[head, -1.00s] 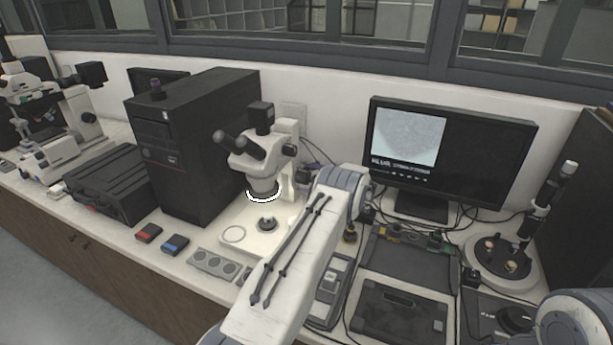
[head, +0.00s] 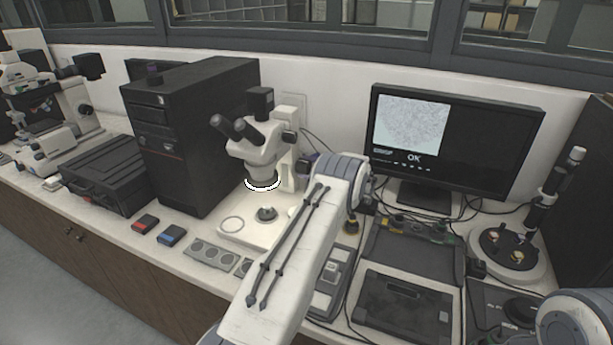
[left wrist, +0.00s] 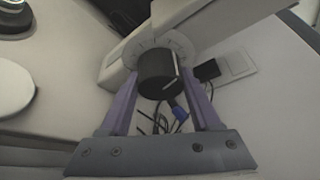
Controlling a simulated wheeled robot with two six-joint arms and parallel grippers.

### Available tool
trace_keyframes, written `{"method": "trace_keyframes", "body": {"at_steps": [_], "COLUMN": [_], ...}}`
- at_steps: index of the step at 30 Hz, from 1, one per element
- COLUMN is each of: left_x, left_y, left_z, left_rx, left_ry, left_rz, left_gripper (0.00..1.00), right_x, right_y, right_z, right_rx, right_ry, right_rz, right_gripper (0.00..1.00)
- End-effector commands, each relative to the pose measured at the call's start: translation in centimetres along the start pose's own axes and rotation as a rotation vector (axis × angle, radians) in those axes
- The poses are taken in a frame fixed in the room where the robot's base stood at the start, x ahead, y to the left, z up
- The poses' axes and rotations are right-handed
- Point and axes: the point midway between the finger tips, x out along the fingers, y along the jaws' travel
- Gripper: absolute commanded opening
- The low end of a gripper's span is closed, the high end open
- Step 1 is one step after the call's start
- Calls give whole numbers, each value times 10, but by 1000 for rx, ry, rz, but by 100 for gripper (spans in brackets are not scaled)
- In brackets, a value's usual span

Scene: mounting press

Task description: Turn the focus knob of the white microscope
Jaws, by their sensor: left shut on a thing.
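The white microscope (head: 258,152) stands on its pale base, with a lit ring under its head. Its black focus knob (left wrist: 158,76), with a pale line on it, sticks out of a graduated collar in the left wrist view. My left gripper (left wrist: 160,84) has its two purple fingers on either side of the knob and is shut on it. In the head view my left gripper (head: 308,165) is at the right side of the microscope's column, mostly hidden by my arm. The monitor (head: 455,140) shows a sharp grainy picture and "OK". My right gripper is out of view.
A black computer tower (head: 190,135) stands left of the microscope. Red (head: 145,222) and blue (head: 171,235) small boxes lie in front of it. A second instrument (head: 507,250) stands at the right. Cables lie behind the microscope.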

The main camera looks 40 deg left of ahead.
Motion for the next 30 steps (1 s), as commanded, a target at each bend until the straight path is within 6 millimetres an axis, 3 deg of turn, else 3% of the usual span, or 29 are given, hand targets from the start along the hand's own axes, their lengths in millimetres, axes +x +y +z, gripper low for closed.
{"method": "trace_keyframes", "body": {"at_steps": [1, 3, 14, 15, 17, 26, 30], "left_x": [0, 0, -1, -1, -1, 0, -10], "left_y": [4, 3, 1, 1, 1, 1, 1], "left_z": [-2, -2, 0, 0, 0, 0, -1], "left_rx": [-13, -29, -41, -41, -41, -42, -42], "left_ry": [-2, -2, -1, -1, -1, -1, 2], "left_rz": [-8, -15, -19, -19, -19, -19, -20], "left_gripper": [8, 8, 8, 71, 93, 93, 93], "right_x": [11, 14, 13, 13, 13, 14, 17], "right_y": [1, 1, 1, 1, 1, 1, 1], "right_z": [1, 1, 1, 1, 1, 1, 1], "right_rx": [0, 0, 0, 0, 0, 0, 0], "right_ry": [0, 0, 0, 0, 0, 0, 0], "right_rz": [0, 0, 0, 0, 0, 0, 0], "right_gripper": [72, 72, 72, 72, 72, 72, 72]}}
